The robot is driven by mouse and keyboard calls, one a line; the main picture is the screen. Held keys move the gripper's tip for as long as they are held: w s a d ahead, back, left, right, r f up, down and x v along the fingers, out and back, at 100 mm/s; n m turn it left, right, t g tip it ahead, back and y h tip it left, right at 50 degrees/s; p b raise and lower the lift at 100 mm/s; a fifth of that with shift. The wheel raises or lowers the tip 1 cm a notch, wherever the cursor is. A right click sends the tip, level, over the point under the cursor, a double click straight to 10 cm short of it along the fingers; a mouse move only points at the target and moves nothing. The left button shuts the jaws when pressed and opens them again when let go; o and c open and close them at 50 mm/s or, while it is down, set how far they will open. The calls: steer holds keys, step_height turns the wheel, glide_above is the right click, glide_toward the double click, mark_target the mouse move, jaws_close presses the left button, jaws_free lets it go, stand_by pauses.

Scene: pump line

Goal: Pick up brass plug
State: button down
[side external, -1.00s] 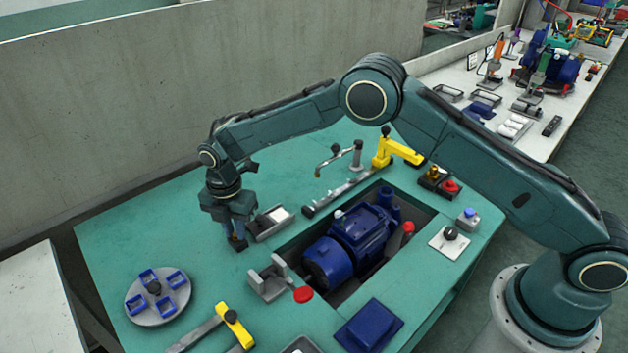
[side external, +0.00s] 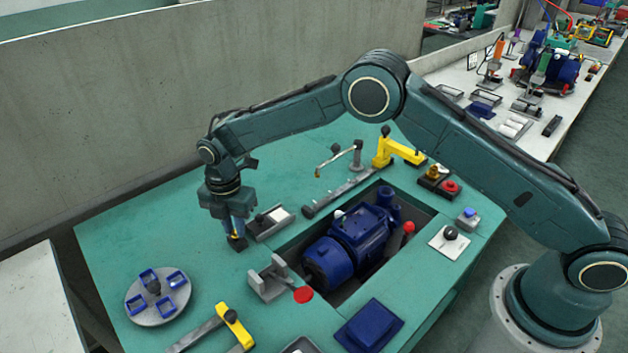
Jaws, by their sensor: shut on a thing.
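My gripper (side external: 236,231) points down on the left part of the green bench, just left of a small grey tray. It is shut on the brass plug (side external: 239,234), which shows only as a small yellowish spot between the fingertips. A small dark block (side external: 237,244) stands on the bench directly under the fingertips. The fingers hide most of the plug, and I cannot tell whether it is clear of the block.
The grey tray (side external: 270,223) stands close to the right of my gripper. A blue pump (side external: 350,240) sits in a recess, with a grey bracket (side external: 267,279) nearby. Bench behind the gripper is clear.

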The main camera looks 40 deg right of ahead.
steer(key=shift+r, duration=0.2)
steer(key=shift+r, duration=2.05)
